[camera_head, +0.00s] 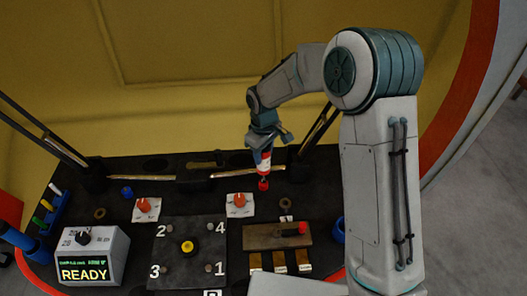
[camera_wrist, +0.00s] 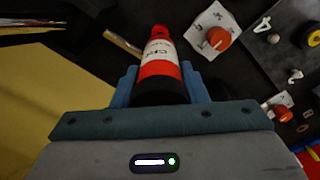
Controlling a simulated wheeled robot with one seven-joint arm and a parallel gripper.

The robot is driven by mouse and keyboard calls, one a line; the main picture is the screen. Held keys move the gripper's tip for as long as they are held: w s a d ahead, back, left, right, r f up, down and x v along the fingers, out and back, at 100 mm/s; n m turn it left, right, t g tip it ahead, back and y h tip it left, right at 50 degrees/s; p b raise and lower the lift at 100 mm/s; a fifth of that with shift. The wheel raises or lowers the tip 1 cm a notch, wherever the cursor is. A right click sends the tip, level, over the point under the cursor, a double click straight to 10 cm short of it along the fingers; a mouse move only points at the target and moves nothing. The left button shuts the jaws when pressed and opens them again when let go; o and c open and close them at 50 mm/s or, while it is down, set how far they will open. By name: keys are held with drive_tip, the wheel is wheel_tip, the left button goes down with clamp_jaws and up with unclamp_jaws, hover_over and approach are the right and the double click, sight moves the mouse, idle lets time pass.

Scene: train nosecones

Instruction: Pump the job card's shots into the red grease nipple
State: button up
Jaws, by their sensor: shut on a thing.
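My gripper (camera_head: 263,150) is over the back right part of the dark bench. It also shows in the wrist view (camera_wrist: 160,84), its blue fingers shut on both sides of a red-and-white canister (camera_wrist: 159,50) with a printed label. In the head view the canister (camera_head: 264,160) hangs below the fingers, with a red end (camera_head: 263,184) close to the bench. I cannot tell whether that end touches anything. Two orange-red knobs (camera_head: 143,204) (camera_head: 239,199) sit on white cards. I cannot tell for certain which part is the red grease nipple, and no job card is readable.
A grey box (camera_head: 91,258) with a dial and a screen reading READY stands front left. A dark plate (camera_head: 190,228) numbered 1 to 4 carries a yellow knob (camera_head: 188,247). A brown block (camera_head: 268,236) bears a red-ended piece. Coloured markers (camera_head: 45,216) stand far left.

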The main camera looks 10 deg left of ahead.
drive_tip(key=shift+f, duration=0.4)
drive_tip(key=shift+r, duration=0.15)
drive_tip(key=shift+r+p, duration=1.55)
drive_tip(key=shift+r, duration=1.1)
